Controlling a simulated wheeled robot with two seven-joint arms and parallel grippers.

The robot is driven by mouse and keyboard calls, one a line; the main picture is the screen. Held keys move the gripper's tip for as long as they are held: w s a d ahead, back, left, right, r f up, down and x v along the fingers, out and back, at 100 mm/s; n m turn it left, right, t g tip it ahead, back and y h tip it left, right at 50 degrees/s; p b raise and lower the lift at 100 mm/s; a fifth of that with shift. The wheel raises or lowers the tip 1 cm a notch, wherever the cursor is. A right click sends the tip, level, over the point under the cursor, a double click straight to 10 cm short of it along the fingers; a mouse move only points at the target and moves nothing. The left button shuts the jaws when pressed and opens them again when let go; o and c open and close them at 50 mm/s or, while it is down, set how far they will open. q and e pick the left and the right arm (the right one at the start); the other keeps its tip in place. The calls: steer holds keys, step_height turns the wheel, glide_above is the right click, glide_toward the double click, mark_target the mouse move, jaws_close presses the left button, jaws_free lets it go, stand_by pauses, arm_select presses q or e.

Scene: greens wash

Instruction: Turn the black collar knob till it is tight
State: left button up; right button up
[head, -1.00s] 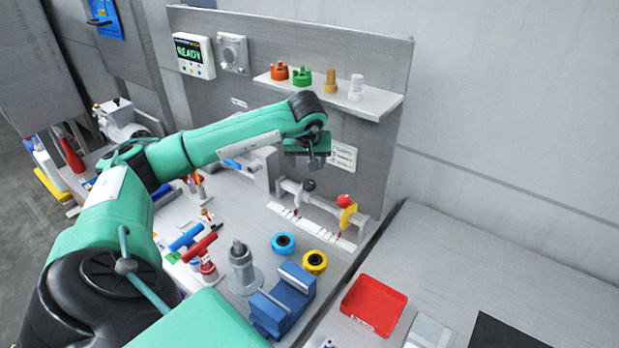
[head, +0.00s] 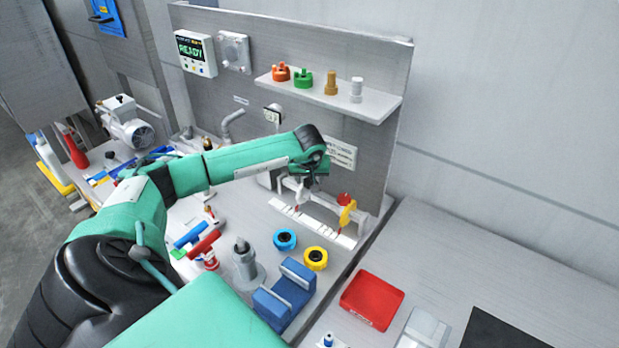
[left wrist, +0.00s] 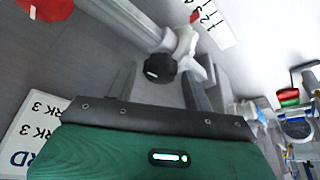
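The black collar knob (left wrist: 160,68) shows in the left wrist view, on a white collar (left wrist: 184,44) fixed around a grey rail. In the head view my left gripper hides the knob, and the white collar (head: 301,190) shows just below it. My left gripper (head: 306,184) points down over this collar. In the left wrist view my left gripper (left wrist: 159,84) is open, with one finger on each side of the knob in the picture and gaps between. I cannot tell whether the fingertips reach down past the knob. My right gripper is not in view.
A red knob (head: 344,199) on a yellow collar (head: 347,215) sits farther right on the same rail. A back panel with a shelf (head: 375,106) stands behind. Blue (head: 285,239) and yellow (head: 316,259) rings, a blue block (head: 284,297) and a red tray (head: 373,300) lie in front.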

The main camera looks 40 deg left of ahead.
arm_select(q)
steer(key=c, duration=0.7)
steer(key=shift+c, duration=0.2)
steer(key=shift+f+n+y+b, duration=0.1)
steer(key=shift+n+y+b, duration=0.2)
steer(key=shift+n+b, duration=0.4)
steer(key=shift+w+n+g+y+b, duration=0.15)
steer(key=shift+n+g+y+b, duration=0.25)
steer(key=shift+n+b, duration=0.6)
steer(key=n+g+b, duration=0.1)
steer(key=n, duration=0.3)
steer(key=shift+d+g, duration=0.1)
steer(key=shift+g, duration=0.2)
steer(key=n+g+b, duration=0.1)
steer(key=n, duration=0.2)
steer(key=shift+w+n, duration=0.15)
steer(key=shift+n, duration=0.15)
steer(key=shift+n+g, duration=0.5)
steer(key=shift+n, duration=0.1)
